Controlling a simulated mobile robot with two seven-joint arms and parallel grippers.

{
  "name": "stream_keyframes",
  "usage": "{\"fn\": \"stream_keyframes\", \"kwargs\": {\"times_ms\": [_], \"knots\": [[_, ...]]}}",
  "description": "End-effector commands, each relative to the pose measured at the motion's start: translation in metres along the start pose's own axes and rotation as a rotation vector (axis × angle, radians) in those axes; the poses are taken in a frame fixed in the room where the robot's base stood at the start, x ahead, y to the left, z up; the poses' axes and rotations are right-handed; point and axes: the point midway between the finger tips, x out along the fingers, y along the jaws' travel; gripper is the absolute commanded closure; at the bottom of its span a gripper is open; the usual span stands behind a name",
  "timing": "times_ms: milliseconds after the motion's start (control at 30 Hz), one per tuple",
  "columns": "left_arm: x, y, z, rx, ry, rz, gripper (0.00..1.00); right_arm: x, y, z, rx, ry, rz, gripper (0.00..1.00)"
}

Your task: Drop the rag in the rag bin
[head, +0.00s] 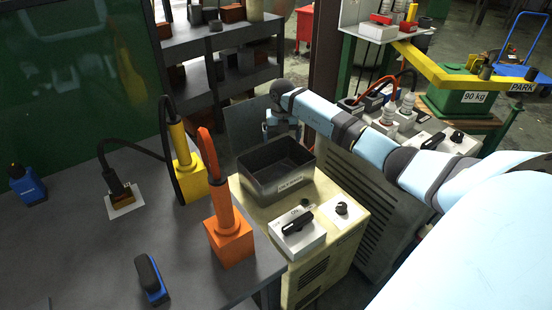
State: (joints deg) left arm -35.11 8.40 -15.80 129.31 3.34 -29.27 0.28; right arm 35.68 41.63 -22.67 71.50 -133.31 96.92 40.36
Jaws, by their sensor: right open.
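The rag bin, a dark open-topped box (250,182) with a white label on its front, sits on a cream cabinet in the middle of the head view. Its interior looks dark, and I make out no rag in it. My right arm reaches in from the right and bends down behind the bin's far side. My right gripper (275,130) is at the bin's far edge, small and partly hidden; it is open. I cannot make out a rag anywhere. My left gripper is out of view.
A switch box (297,236) stands in front of the bin. An orange tool holder (230,243) and yellow holder (191,180) stand on the dark bench at left. A green 90 kg weight (462,101) is at right. Shelves (228,45) stand behind.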

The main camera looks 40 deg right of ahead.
Motion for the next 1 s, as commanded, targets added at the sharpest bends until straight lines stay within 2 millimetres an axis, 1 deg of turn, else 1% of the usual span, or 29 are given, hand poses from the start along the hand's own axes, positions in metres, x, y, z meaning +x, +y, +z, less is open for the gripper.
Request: {"fn": "stream_keyframes", "kwargs": {"times_ms": [33,100,467,567,633,767,800,833,1000], "knots": [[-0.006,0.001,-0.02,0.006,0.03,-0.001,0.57,-0.011,0.0,0.0,0.0,-0.001,0.0,0.0],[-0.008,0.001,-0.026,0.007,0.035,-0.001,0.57,-0.016,0.0,0.0,-0.001,0.0,0.0,0.0],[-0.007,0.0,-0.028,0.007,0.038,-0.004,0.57,-0.018,0.0,0.0,0.0,0.001,0.001,0.0],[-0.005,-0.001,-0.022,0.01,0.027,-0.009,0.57,-0.018,0.0,0.0,0.0,0.001,0.001,0.0],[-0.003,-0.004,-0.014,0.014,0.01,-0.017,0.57,-0.018,0.0,0.0,0.0,0.001,0.001,0.0],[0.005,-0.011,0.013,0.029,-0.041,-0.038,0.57,-0.018,0.0,0.0,0.0,0.001,0.001,0.0],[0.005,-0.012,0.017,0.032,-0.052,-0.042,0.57,-0.025,0.0,0.001,0.0,-0.003,0.001,0.0],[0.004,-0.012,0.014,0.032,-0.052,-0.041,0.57,-0.036,0.0,0.002,0.0,-0.004,0.001,0.0],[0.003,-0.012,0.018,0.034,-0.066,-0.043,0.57,-0.077,0.001,0.002,0.0,-0.003,-0.002,0.0]]}}
